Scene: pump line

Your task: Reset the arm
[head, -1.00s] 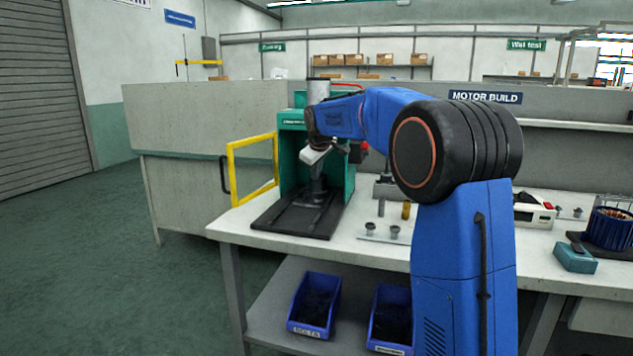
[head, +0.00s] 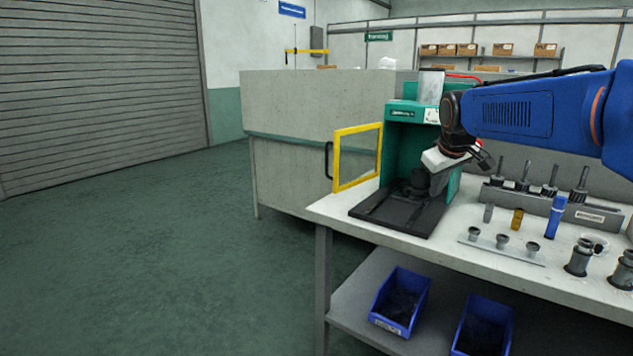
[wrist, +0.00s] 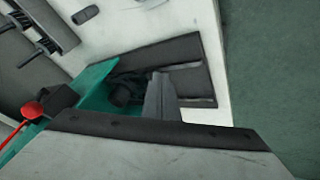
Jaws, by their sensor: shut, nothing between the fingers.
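My gripper (head: 437,188) points down in front of the teal press (head: 400,150) on the bench, over the press's black base plate (head: 385,217). Its pale body shows just below the dark wrist joint. In the wrist view my gripper (wrist: 161,98) appears as one grey tapered shape, its fingers together with nothing between them. Beyond them are the black base plate (wrist: 190,50) and the teal press side (wrist: 95,80). I cannot tell the exact height of the fingertips above the plate. My blue arm reaches in from the right of the head view.
The yellow-framed guard door (head: 358,157) of the press stands open to the left. A rack of tools (head: 550,200), a blue cylinder (head: 556,216) and small metal parts (head: 503,241) stand right of the press. Blue bins (head: 401,302) sit on the lower shelf. Floor at left is clear.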

